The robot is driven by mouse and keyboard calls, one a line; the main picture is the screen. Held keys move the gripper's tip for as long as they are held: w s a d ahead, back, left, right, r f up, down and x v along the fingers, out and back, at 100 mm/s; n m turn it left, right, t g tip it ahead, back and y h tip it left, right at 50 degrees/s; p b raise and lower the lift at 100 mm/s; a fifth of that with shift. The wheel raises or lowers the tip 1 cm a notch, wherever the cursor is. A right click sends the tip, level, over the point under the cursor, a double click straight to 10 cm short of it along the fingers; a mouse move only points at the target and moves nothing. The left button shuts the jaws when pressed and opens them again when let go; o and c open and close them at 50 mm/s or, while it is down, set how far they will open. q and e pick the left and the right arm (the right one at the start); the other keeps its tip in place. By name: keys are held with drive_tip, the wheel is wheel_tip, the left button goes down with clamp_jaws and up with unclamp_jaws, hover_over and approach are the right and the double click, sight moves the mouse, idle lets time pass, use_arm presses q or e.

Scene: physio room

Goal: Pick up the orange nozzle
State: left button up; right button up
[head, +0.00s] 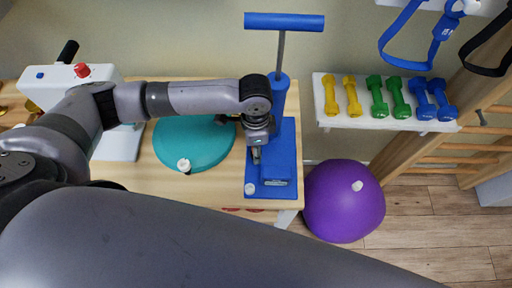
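I cannot make out an orange nozzle in the head view. A blue floor pump (283,88) with a T-handle stands upright at the right end of the wooden table. My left arm comes in from the left, and my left gripper (256,157) points down over the pump's blue base. The gripper and wrist hide part of the base. The fingers are small and partly covered, so I cannot tell whether they are open, shut or holding something. My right gripper is not in view.
The wooden table (222,183) holds a teal balance cushion (205,157) and a white device (50,75) with a red knob. A purple ball (343,211) sits on the floor beside it. A wall shelf (345,122) bears yellow, green and blue dumbbells.

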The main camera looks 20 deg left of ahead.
use_arm(q)
drive_tip(key=shift+c, duration=0.5)
clamp_jaws()
